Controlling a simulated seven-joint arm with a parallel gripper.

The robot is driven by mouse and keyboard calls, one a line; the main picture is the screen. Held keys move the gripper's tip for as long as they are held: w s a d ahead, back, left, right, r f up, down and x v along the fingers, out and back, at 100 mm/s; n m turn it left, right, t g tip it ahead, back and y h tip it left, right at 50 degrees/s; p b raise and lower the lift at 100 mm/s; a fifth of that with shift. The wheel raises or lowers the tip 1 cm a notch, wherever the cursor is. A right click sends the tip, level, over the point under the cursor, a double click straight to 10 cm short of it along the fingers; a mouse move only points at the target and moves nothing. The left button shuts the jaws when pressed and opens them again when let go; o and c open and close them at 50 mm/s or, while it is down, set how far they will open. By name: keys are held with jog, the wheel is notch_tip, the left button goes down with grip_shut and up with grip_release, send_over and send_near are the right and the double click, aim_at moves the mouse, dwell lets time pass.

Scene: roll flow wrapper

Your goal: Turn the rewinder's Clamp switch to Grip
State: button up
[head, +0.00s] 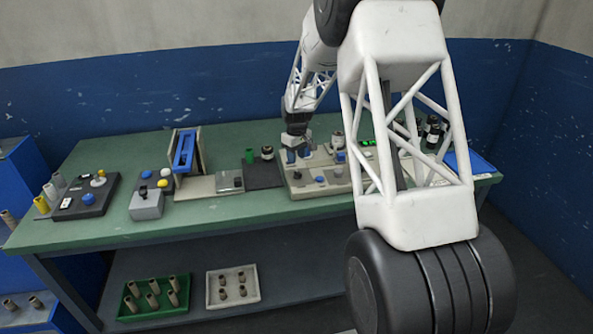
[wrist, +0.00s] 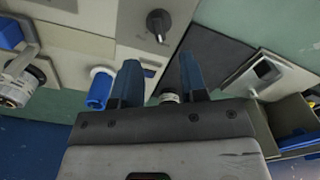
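In the head view my gripper (head: 296,150) is over the left back part of a beige machine (head: 318,188) on the green bench, which looks like the rewinder. In the wrist view my gripper (wrist: 158,64) has its two blue fingers spread apart, with nothing held between them. A dark round knob (wrist: 158,24) with a light pointer mark sits on the beige panel, beyond the fingertips and apart from them. It may be the Clamp switch; no label is legible, and its setting cannot be told.
A blue roll with a white flange (wrist: 99,88) is close beside the left finger. A metal-topped round part (wrist: 169,97) shows between the fingers. A dark plate (wrist: 215,60) lies right of the panel. In the head view a blue-framed stand (head: 186,152) is further left.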

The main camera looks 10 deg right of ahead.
aim_at(296, 171)
jog(key=shift+f, duration=3.25)
jog(key=shift+c, duration=0.4)
grip_shut()
